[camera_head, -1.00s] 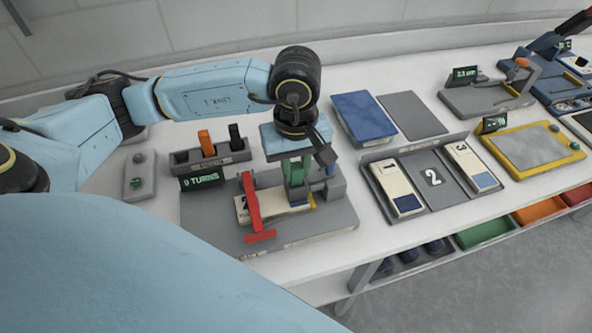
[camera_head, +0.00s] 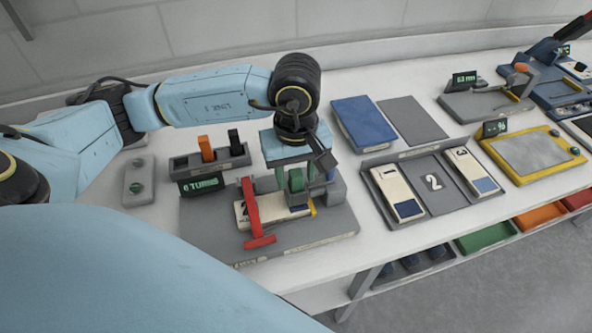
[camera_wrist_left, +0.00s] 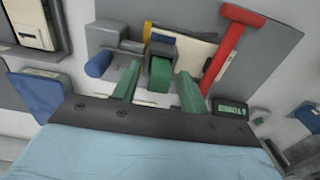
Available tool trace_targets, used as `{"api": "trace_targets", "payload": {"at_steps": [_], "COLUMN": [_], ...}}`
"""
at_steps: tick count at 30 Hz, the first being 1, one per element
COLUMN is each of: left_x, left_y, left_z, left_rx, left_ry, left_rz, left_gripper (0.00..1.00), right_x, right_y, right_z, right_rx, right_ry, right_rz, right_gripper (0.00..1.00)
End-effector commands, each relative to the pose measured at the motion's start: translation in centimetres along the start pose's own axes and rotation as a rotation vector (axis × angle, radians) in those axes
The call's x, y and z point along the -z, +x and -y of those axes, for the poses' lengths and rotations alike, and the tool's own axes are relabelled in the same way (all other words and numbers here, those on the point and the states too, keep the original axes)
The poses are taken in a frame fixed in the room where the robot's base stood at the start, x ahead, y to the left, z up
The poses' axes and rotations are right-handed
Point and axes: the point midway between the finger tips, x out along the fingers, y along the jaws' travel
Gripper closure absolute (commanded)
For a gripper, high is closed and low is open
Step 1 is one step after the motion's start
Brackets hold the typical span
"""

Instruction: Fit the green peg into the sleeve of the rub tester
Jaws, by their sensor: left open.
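The green peg (camera_head: 296,181) stands upright at the grey sleeve (camera_head: 299,199) of the rub tester (camera_head: 215,225). Its lower end is hidden, seemingly inside the sleeve. My left gripper (camera_head: 296,178) is open over it, with one finger on each side of the peg. In the left wrist view the peg (camera_wrist_left: 160,74) shows between the two spread fingers (camera_wrist_left: 159,84), with a gap on both sides. The sleeve lies just beyond it. My right gripper is not in view.
A red T-handle (camera_head: 252,210) stands close left of the sleeve. A rack (camera_head: 215,158) behind holds an orange peg (camera_head: 206,146) and a black peg (camera_head: 234,140). A numbered tray (camera_head: 455,203) and a blue slab (camera_head: 362,122) lie to the right.

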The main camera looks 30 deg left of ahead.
Motion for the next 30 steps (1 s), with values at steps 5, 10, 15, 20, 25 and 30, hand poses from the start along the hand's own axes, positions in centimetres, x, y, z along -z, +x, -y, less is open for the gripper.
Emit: {"api": "trace_targets", "payload": {"at_steps": [5,10,15,20,25,30], "left_x": [0.1,0.1,0.0,0.0,0.0,0.0], "left_y": [-2.5,-6.5,-9.8,-11.7,-12.3,-12.3], "left_z": [-0.1,-0.2,-0.1,-0.1,0.0,0.0], "left_rx": [-0.006,-0.008,-0.005,-0.002,-0.001,-0.001], "left_ry": [0.0,0.001,0.001,0.0,0.001,0.0], "left_rz": [-0.003,-0.003,-0.002,-0.001,0.0,0.0], "left_gripper": [0.57,0.57,0.57,0.57,0.57,0.57], "right_x": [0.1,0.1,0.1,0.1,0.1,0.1], "right_y": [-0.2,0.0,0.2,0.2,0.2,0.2], "right_z": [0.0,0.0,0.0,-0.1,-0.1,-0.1], "right_rx": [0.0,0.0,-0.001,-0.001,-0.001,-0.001], "right_ry": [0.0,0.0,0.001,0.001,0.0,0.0], "right_rz": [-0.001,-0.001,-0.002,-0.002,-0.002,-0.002], "right_gripper": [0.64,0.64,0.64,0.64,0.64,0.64]}}
